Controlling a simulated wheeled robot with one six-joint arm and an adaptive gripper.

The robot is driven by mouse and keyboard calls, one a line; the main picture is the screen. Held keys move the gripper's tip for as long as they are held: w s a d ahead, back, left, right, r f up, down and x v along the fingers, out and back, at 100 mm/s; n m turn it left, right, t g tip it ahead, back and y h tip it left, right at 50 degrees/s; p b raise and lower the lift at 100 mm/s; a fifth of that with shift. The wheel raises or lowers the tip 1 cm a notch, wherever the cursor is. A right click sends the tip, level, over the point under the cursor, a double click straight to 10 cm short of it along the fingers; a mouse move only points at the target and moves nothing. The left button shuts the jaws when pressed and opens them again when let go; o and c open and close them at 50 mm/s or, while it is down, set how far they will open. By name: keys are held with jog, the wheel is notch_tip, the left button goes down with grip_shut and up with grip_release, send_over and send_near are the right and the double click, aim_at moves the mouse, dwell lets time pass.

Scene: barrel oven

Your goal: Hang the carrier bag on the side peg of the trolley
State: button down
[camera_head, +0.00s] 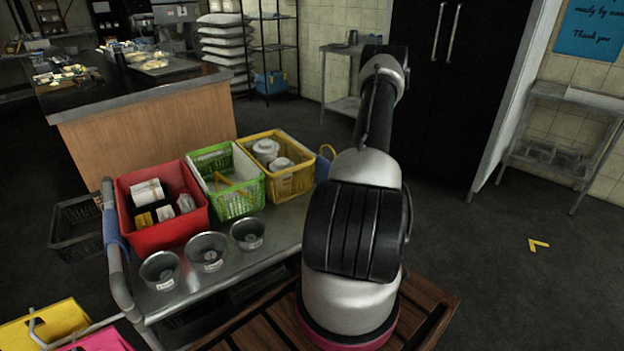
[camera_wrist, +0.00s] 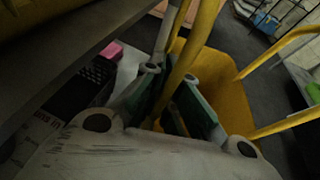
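The metal trolley (camera_head: 240,228) stands at centre left in the head view. I cannot make out its side peg. A yellow carrier bag (camera_head: 45,327) shows at the bottom left, with a pink one (camera_head: 100,341) beside it; both are cut off by the frame edge. In the wrist view a yellow bag-like thing (camera_wrist: 222,88) with yellow strips lies close around my gripper (camera_wrist: 178,105). One yellow strip (camera_wrist: 187,62) passes at the green-padded fingers, seemingly between them. I cannot tell whether they grip it. My arm hides the gripper in the head view.
The trolley carries a red crate (camera_head: 163,228), a green crate (camera_head: 240,203), a yellow crate (camera_head: 292,185) and three metal bowls (camera_head: 207,252). A black basket (camera_head: 77,243) is left of it. A grey shelf-like surface (camera_wrist: 60,60) is close in the wrist view.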

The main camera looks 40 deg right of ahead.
jog(key=c, duration=1.6)
grip_release()
jog(key=shift+o, duration=0.2)
